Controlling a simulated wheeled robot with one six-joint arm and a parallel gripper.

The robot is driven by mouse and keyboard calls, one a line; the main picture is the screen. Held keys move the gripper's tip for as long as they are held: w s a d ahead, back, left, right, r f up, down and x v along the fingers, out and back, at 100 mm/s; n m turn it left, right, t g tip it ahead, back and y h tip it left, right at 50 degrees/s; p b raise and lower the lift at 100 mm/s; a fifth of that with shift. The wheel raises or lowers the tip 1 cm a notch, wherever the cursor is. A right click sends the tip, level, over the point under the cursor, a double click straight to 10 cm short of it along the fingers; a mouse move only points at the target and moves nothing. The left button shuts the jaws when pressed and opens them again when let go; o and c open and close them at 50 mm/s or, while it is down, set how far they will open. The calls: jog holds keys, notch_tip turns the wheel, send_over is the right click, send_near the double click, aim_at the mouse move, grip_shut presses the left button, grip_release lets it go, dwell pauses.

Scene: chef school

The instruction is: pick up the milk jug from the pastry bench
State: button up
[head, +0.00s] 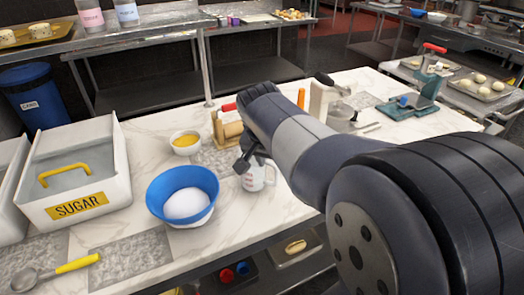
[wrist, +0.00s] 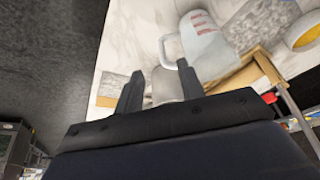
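The milk jug (head: 257,178) is a pale measuring jug with red marks. It stands on the white marble-topped pastry bench (head: 146,214), partly hidden behind my gripper in the head view. In the wrist view the jug (wrist: 207,47) is just beyond my fingertips and to the right, with its handle pointing left towards them. My gripper (head: 246,162) is close above and beside the jug. In the wrist view my gripper (wrist: 160,70) has its fingers apart and nothing clearly held between them. Whether a finger touches the handle cannot be told.
A blue bowl (head: 170,187) with white contents stands left of the jug. A small bowl of yellow food (head: 185,142) and a wooden item (head: 228,128) are behind it. The sugar bin (head: 115,150) fills the left side.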

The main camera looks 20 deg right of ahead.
send_over(276, 175)
jog(key=s+a, duration=0.2)
notch_tip(276, 175, down, 5)
jog(key=shift+w+d+p+x, duration=0.1)
jog(key=shift+d+p+x, duration=0.1)
jog(key=shift+x, duration=1.2)
jog(key=shift+w+d+p+x, duration=0.15)
jog(key=shift+x, duration=1.2)
jog(key=shift+r, duration=0.15)
jog(key=shift+c, duration=0.3)
grip_shut()
